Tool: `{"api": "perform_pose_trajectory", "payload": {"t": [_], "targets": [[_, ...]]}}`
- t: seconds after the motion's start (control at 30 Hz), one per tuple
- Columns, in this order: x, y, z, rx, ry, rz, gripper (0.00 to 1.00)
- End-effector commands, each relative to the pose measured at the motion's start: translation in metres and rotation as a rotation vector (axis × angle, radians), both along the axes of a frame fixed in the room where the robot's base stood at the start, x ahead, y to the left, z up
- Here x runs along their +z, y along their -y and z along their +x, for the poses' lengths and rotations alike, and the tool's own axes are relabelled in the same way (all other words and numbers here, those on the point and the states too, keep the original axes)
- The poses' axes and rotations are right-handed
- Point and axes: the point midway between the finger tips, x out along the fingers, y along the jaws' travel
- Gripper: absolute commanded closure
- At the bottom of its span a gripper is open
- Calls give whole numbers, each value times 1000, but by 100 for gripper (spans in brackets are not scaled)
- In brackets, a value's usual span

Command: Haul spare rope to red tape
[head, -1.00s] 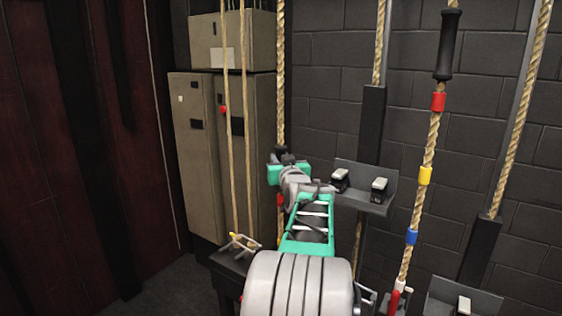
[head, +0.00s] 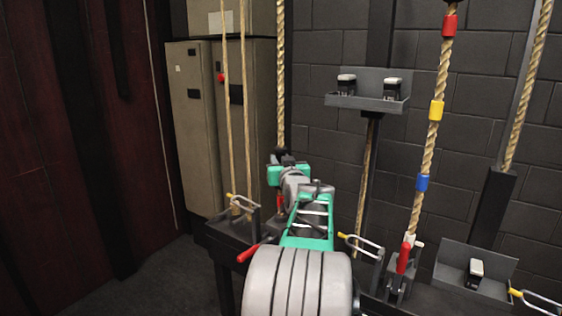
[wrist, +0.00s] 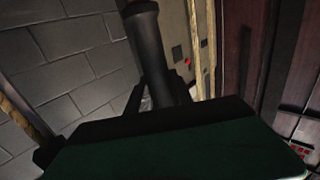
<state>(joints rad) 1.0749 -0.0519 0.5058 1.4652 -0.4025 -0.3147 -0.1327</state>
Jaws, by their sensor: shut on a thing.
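A tan rope (head: 281,90) hangs left of centre in the head view, with a black sleeve (head: 281,154) on it. My gripper (head: 287,163) is shut on this sleeve. Another rope (head: 429,146) at the right carries red tape (head: 449,25), yellow tape (head: 436,110) and blue tape (head: 422,182). No label reads "spare".
A red lever (head: 250,253) lies tilted left under the left ropes; another red lever (head: 403,258) stands upright under the taped rope. A wall shelf (head: 367,103) holds two small black-and-white items. A beige cabinet (head: 190,130) stands behind. Floor at lower left is clear.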

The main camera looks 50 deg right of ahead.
Motion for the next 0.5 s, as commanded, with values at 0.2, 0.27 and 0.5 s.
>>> {"api": "perform_pose_trajectory", "payload": {"t": [0.2,0.27,0.5], "targets": [[6,0,0,0,8,-8,61],[6,0,0,0,7,-7,56],[5,0,0,0,6,-6,51]]}}
